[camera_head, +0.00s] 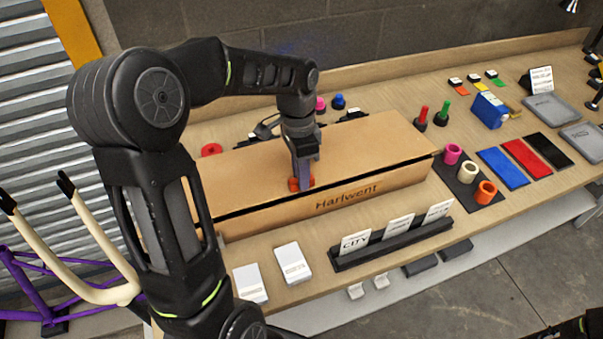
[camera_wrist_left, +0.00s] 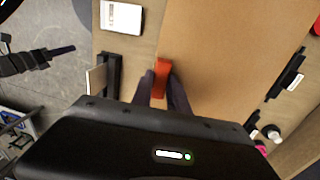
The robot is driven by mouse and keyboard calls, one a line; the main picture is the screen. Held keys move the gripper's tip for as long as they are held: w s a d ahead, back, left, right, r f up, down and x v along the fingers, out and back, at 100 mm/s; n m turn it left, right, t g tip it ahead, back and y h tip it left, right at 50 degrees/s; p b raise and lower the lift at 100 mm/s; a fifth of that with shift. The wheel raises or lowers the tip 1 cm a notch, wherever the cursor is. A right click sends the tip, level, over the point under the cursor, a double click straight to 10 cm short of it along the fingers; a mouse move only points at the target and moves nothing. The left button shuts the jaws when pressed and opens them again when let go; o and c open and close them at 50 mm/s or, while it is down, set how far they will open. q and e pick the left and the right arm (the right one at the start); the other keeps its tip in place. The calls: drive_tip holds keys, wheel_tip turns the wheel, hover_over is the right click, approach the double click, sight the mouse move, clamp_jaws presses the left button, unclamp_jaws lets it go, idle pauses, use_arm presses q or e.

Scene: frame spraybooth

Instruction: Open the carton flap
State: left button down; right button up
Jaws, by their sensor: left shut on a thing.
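The long brown carton (camera_head: 372,188), printed "Harlwent", lies on the bench. Its broad top flap (camera_head: 350,145) is down nearly flat, with a thin dark gap between its front edge and the front wall. The flap also fills much of the left wrist view (camera_wrist_left: 225,60). An orange-red tab (camera_head: 293,184) sits at the flap's front edge. My left gripper (camera_head: 303,181) points down at that edge, shut on the tab; in the left wrist view the tab (camera_wrist_left: 163,72) shows between the two dark fingers.
A black card holder (camera_head: 390,241) and two white boxes (camera_head: 291,264) stand in front of the carton. A block wall rises behind the bench.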

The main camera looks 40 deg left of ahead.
use_arm(q)
drive_tip(key=shift+w+a+r+g+h, duration=0.2)
drive_tip(key=shift+r+h, duration=0.1)
drive_tip(key=shift+r, duration=0.3)
drive_tip(key=shift+w+a+r+g+h, duration=0.1)
drive_tip(key=shift+a+r+g+h, duration=0.15)
drive_tip(key=shift+r, duration=0.3)
drive_tip(key=shift+c, duration=2)
unclamp_jaws()
drive_tip(key=shift+s+d, duration=0.1)
drive_tip(key=shift+d, duration=0.05)
